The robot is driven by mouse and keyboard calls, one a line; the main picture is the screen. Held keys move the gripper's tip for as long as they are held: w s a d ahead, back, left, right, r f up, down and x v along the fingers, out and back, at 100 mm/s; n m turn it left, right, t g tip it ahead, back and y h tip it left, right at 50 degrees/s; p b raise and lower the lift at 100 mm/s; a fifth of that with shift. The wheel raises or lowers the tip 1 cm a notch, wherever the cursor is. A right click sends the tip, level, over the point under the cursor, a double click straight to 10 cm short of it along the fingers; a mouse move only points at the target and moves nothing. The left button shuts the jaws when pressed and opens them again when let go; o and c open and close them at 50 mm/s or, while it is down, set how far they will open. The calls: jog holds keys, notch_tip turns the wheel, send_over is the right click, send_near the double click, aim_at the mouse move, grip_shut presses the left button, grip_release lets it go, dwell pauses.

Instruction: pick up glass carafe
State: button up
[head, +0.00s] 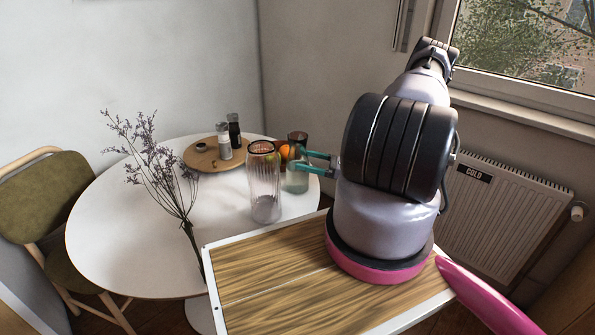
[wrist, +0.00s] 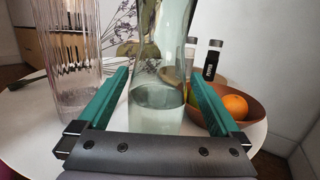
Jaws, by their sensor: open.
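The glass carafe (head: 297,181) is a greenish, see-through vessel with a narrowed middle and a darker top. It stands upright on the white round table (head: 115,240), near its right edge. In the wrist view the carafe (wrist: 157,100) fills the middle, with its top cut off by the frame. My gripper (head: 300,160) is open, and its two teal fingers (wrist: 159,75) point at the carafe, one to each side of it in the wrist view. I cannot tell whether either finger touches the glass.
A ribbed clear glass vessel (head: 265,190) stands close to the left of the carafe. Behind are a fruit bowl with an orange (wrist: 236,106), a round wooden tray (head: 205,164) and two shakers (head: 225,143). Dried purple flowers (head: 165,175) stand left. A chair (head: 45,205) is at far left.

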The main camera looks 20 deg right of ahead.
jog(key=shift+w+a+r, duration=0.1)
jog(key=shift+w+a, duration=0.3)
jog(key=shift+a, duration=0.2)
grip_shut()
jog(key=shift+r, duration=0.2)
